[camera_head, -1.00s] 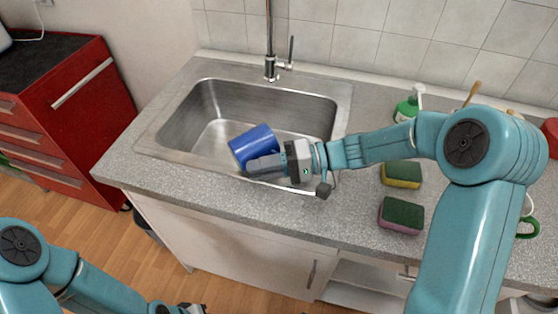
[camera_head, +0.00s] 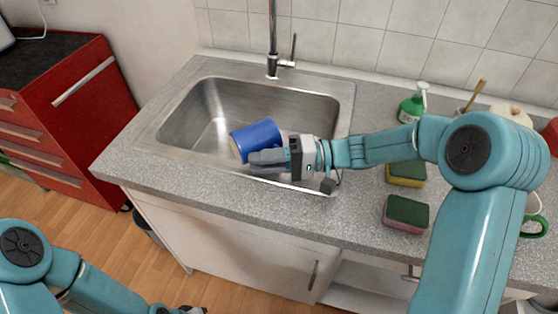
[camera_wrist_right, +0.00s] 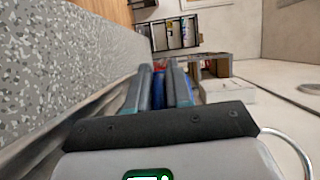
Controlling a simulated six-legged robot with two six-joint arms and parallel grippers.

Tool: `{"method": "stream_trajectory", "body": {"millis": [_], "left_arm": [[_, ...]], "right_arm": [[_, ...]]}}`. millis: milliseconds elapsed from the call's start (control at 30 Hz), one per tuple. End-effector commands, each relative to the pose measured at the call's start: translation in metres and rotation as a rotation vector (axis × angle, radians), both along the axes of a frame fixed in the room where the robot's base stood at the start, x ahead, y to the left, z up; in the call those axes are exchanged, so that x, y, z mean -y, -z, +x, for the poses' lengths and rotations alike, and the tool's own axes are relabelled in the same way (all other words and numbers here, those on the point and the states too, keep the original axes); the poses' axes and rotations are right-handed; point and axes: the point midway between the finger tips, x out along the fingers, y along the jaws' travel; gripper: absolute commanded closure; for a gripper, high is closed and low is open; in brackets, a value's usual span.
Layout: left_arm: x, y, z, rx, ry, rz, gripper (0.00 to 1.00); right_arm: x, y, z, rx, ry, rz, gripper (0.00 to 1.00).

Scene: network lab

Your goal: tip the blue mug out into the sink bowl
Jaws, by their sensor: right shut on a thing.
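The blue mug (camera_head: 256,137) is tipped on its side above the front part of the steel sink bowl (camera_head: 295,107), its pale rim facing left. My right gripper (camera_head: 266,157) is shut on the mug from its near side. In the right wrist view, a strip of the blue mug (camera_wrist_right: 159,88) shows between the two fingers (camera_wrist_right: 159,72); the rest is hidden. Whether anything lies inside the mug or falls from it cannot be seen. My left gripper (camera_head: 182,310) is only partly in view at the bottom edge, and its jaws cannot be made out.
The tap (camera_head: 272,45) stands behind the bowl. Two sponges (camera_head: 406,172) (camera_head: 406,214), a green bottle (camera_head: 412,108) and a green-handled mug (camera_head: 534,225) are right of the sink. The counter left of the sink is clear. A red drawer cabinet (camera_head: 75,120) stands at left.

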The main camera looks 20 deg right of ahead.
Motion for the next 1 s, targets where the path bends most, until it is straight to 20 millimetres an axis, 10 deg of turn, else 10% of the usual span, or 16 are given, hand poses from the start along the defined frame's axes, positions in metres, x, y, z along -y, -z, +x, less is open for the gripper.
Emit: {"method": "stream_trajectory", "body": {"millis": [1000], "left_arm": [[0.0, 0.024, 0.0, 0.0, 0.0, 0.0, 1.0]], "right_arm": [[0.002, -0.005, 0.006, -0.028, -0.007, 0.15, 1.0]]}}
